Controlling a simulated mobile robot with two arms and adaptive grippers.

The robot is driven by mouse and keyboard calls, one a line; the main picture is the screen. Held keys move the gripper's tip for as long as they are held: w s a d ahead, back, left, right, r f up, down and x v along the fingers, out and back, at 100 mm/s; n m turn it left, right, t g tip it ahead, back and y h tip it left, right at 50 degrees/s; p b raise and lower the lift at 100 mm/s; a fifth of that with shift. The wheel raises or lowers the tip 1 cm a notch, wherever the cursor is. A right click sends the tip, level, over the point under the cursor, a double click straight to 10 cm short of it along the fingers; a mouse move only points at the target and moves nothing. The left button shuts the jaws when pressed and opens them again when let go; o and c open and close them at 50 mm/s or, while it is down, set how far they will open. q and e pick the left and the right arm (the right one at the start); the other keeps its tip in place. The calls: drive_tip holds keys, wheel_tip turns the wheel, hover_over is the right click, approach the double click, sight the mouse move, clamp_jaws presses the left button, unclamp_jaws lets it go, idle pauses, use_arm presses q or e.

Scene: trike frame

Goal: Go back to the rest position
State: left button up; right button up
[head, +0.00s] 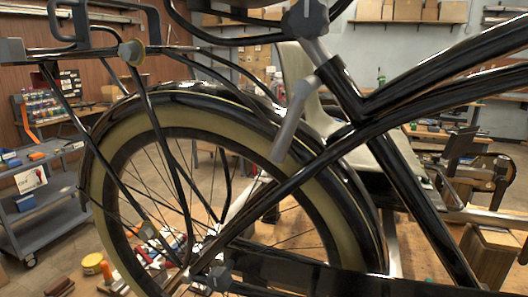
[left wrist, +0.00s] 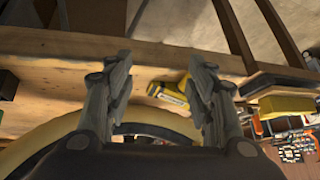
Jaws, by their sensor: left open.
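The black trike frame (head: 365,115) fills much of the head view, with its spoked rear wheel (head: 105,165) with tan tyre and its black fender (head: 200,100). In the left wrist view my left gripper (left wrist: 162,75) is open, with its two dark fingers wide apart and nothing held between them. Beyond the fingers lie a wooden board (left wrist: 60,65) and a yellow item with a label (left wrist: 170,92). I cannot clearly make out either gripper in the head view; the frame and wheel cover much of the middle.
A grey cart (head: 40,210) with small items stands at the left. Several small items, including a yellow tub (head: 92,264), lie low behind the wheel. Cluttered wooden benches stand at the right. In the left wrist view a wheel-like yellow curve (left wrist: 40,150) is close below the fingers.

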use_arm(q)
drive_tip(key=s+d+g, duration=0.1)
drive_tip(key=s+g, duration=0.3)
drive_tip(key=s, duration=0.5)
wheel_tip(320, 180, down, 25)
drive_tip(key=s+a+f+g, duration=0.2)
drive_tip(key=s+a+f, duration=0.1)
drive_tip(key=s+f, duration=1.5)
drive_tip(key=shift+m, duration=0.3)
drive_tip(key=shift+s, duration=0.1)
